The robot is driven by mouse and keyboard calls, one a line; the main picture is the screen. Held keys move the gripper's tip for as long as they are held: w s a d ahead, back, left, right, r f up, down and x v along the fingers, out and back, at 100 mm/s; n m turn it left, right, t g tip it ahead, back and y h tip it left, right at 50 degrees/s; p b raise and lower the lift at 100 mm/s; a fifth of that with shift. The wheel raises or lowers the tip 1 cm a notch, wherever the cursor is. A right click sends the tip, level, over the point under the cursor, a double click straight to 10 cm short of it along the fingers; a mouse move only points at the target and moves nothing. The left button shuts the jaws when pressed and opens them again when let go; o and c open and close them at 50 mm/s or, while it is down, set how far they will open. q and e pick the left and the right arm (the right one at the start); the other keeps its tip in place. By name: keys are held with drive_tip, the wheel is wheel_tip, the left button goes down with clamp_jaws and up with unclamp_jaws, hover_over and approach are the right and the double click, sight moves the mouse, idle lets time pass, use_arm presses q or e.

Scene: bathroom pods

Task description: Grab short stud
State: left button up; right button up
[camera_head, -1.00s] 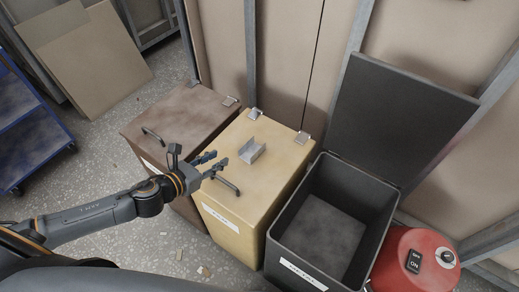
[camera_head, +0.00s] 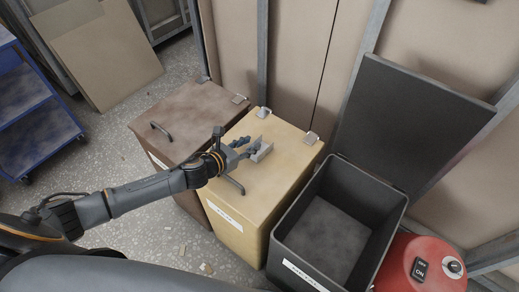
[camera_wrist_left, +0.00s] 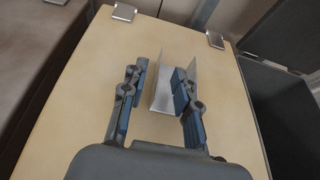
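The short stud (camera_head: 263,152) is a small grey metal U-shaped channel on the lid of the yellow bin (camera_head: 281,165). My left gripper (camera_head: 250,146) is open at the stud, above the lid. In the left wrist view the stud (camera_wrist_left: 163,99) lies partly between the open fingers. The left finger is outside its left wall with a gap. The right finger overlaps the channel and hides part of its right side; I cannot tell whether it touches. My right gripper is not in view.
A brown closed bin (camera_head: 185,121) stands left of the yellow one. A black bin (camera_head: 292,232) with its lid raised stands right, beside a red machine (camera_head: 400,262). The yellow lid has a handle (camera_head: 233,184) near its front edge. Walls stand behind.

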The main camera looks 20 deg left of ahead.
use_arm(q)
drive_tip(key=shift+x, duration=1.5)
clamp_jaws()
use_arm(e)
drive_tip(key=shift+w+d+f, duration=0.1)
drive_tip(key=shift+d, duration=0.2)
use_arm(q)
drive_tip(key=shift+r, duration=0.1)
